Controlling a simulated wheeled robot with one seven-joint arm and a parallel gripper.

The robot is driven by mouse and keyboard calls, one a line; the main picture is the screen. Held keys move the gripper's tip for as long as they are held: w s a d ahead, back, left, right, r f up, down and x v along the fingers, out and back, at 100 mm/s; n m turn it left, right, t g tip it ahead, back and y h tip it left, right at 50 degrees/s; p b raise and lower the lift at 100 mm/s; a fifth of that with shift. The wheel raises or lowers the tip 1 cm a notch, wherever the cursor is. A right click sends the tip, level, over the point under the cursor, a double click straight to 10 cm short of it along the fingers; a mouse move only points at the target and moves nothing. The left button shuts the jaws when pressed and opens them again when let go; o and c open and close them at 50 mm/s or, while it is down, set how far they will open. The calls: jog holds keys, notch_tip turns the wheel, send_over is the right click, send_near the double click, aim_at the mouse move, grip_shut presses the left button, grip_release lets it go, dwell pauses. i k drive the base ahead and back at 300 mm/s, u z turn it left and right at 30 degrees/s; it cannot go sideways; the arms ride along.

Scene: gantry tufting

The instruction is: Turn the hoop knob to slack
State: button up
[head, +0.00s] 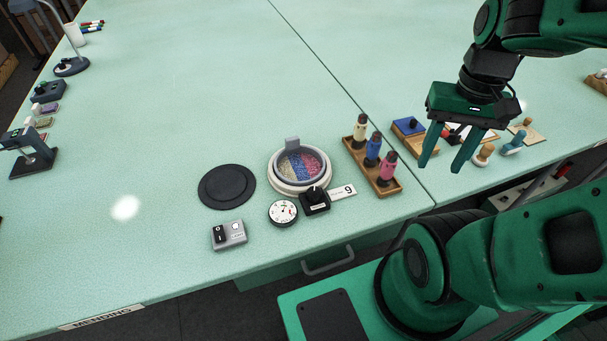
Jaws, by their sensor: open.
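The hoop (272,181) is a round white ring with blue, red and pale tufting inside, on the pale green table. A black knob (315,196) on a small black block stands at its front right edge; which way its pointer is set is too small to tell. A white tag marked 9 (344,191) lies beside the knob. A round white dial (283,211) with a needle sits just left of the knob. My green gripper (442,167) is open and empty, fingers pointing down, well to the right of the knob and above the table.
A wooden rack with several bottles (389,188) stands between the hoop and my gripper. A black disc (227,187) and a grey switch box (229,235) lie left. The table's far middle is clear.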

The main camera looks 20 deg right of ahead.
aim_at(314, 193)
jog(key=u, duration=0.8)
jog(key=k, duration=1.1)
jog(key=z, duration=0.9)
jog(key=i, duration=1)
